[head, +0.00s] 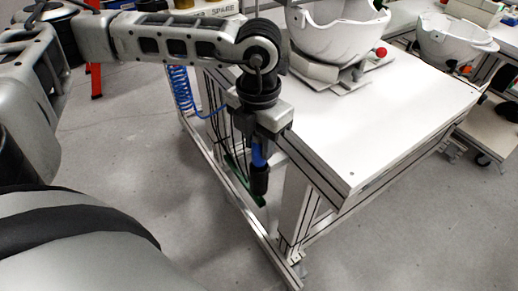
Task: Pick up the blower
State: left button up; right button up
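The blower (259,158) is a slim blue and black tool at the near left side of the white workbench, with its black end (260,180) pointing down. A blue coiled hose (181,92) hangs to its left and runs toward it. My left gripper (261,128) points down directly over the blower's upper part, which it hides. I cannot tell whether its fingers are closed on the blower or only around it. My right gripper is not in view.
The workbench (400,125) has a mostly clear top, with a white helmet shell (338,38) on a fixture at its back. A green strip (238,180) sits by the bench frame below. Another shell (452,42) stands at the far right. The grey floor in front is clear.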

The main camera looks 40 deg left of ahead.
pick_arm(q)
jog(key=shift+c, duration=1)
jog(key=shift+o, duration=0.2)
notch_tip(320, 180, up, 10)
jog(key=shift+r+b, duration=0.1)
jog(key=shift+b, duration=0.4)
